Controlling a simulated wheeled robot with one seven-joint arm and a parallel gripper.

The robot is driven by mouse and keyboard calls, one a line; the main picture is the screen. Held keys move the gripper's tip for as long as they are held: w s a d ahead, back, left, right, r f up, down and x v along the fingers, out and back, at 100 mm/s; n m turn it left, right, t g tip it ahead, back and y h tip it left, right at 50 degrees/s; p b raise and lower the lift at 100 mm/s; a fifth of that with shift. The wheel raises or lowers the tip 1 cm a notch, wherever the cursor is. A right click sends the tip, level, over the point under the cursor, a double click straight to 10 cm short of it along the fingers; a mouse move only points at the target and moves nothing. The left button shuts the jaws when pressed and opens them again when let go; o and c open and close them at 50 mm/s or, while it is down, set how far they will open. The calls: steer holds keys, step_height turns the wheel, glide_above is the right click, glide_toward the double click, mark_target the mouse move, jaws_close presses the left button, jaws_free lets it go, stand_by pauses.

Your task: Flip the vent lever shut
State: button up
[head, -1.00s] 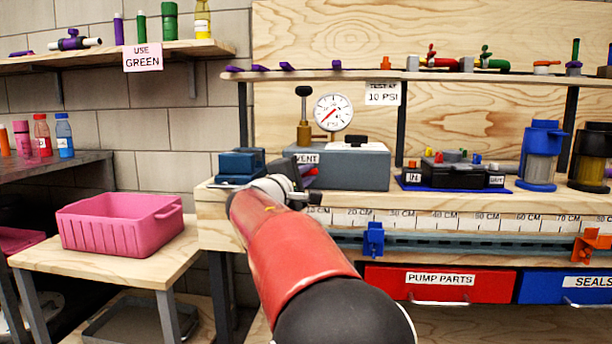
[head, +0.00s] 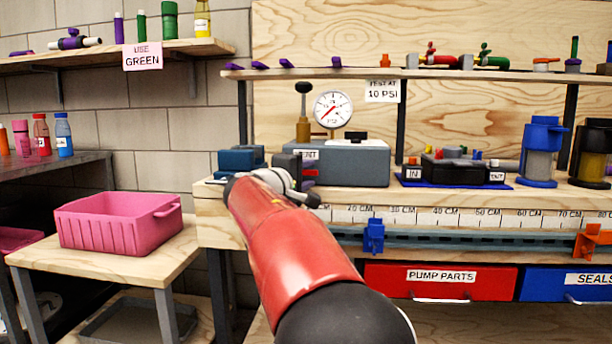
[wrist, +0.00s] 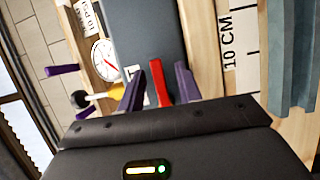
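The red vent lever (wrist: 158,82) shows in the wrist view against the grey test box (wrist: 145,30), beside a partly covered white label. My gripper (wrist: 159,84) is open, with one purple finger on each side of the lever. Narrow gaps show between the lever and both fingers. In the head view, the grey box (head: 350,165) sits on the bench, with the vent label (head: 309,155) at its left end. My red arm hides most of the gripper and lever there.
A pressure gauge (head: 333,108) and a black-knobbed brass post (head: 303,128) stand at the box. A blue block (head: 240,160) is to its left, and a black kit on a blue mat (head: 408,182) to its right. A shelf (head: 430,76) runs above.

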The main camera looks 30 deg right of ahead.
steer(key=v, duration=0.7)
steer(key=shift+s+a, duration=0.3)
steer(key=s+f+m+g+y, duration=0.3)
steer(key=s+f+y, duration=0.3)
steer(key=s+f, duration=0.7)
steer(key=s+a+f+m+g+y, duration=0.1)
steer(key=s+a+f+m+y, duration=0.1)
steer(key=s+a+f+y, duration=0.35)
steer(key=s+a+f+m+y, duration=0.1)
steer(key=s+a+f+y, duration=0.2)
steer(key=s+a+f, duration=0.55)
steer(key=s+d+r+p, duration=0.2)
steer(key=s+r+p, duration=0.1)
steer(key=r+p, duration=0.7)
steer(key=shift+s+r+m+p, duration=0.25)
steer(key=shift+s+m+p, duration=0.05)
steer(key=shift+p, duration=0.95)
